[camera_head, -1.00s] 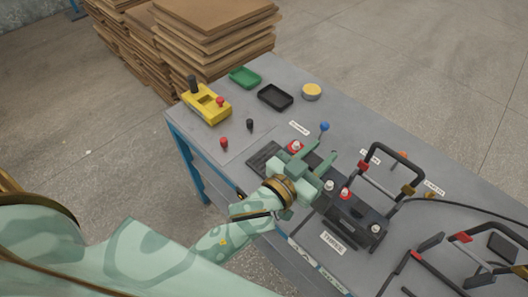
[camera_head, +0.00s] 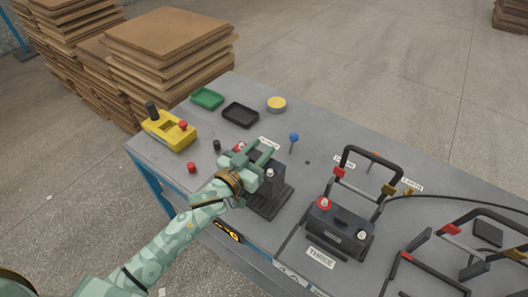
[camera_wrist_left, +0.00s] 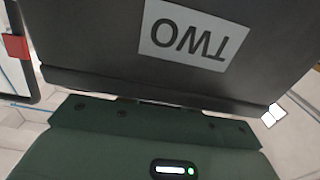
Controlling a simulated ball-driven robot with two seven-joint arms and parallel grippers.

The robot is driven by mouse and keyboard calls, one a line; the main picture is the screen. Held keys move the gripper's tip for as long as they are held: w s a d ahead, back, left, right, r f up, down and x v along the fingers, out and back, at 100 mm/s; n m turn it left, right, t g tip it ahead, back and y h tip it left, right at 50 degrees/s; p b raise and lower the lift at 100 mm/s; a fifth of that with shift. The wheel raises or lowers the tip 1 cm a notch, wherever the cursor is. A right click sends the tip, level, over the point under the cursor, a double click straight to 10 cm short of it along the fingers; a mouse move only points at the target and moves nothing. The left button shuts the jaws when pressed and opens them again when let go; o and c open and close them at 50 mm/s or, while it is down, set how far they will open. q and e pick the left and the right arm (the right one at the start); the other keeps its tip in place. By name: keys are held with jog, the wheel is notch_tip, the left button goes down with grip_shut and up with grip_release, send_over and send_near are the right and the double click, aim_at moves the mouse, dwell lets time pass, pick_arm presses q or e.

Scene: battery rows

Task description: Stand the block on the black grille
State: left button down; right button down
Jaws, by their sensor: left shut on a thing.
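My left gripper (camera_head: 256,160) is shut on the block (camera_head: 262,191), a dark battery with a red terminal and a pale terminal on top. In the left wrist view the block's dark face (camera_wrist_left: 95,45) fills the upper part, with a "TWO" label upside down. The block looks upright over the black grille (camera_head: 284,199), whose edge shows at the block's right and front. I cannot tell whether the block touches the grille. My gripper and forearm hide part of both. My right gripper is not in view.
Another battery labelled THREE (camera_head: 336,228) stands to the right, with a black frame handle (camera_head: 375,158). A yellow box (camera_head: 168,132), a red knob (camera_head: 191,168), a black tray (camera_head: 240,115) and a blue-topped pin (camera_head: 294,138) are on the grey table.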

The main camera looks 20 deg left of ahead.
pick_arm(q)
jog(key=shift+w+a+f, duration=0.25)
jog(key=shift+w, duration=0.1)
notch_tip(320, 180, down, 3)
jog(key=shift+f+b, duration=0.1)
jog(key=shift+b, duration=1)
jog(key=c, duration=1)
grip_release()
jog(key=shift+s+f, duration=0.1)
jog(key=shift+f, duration=0.1)
jog(key=shift+r, duration=0.1)
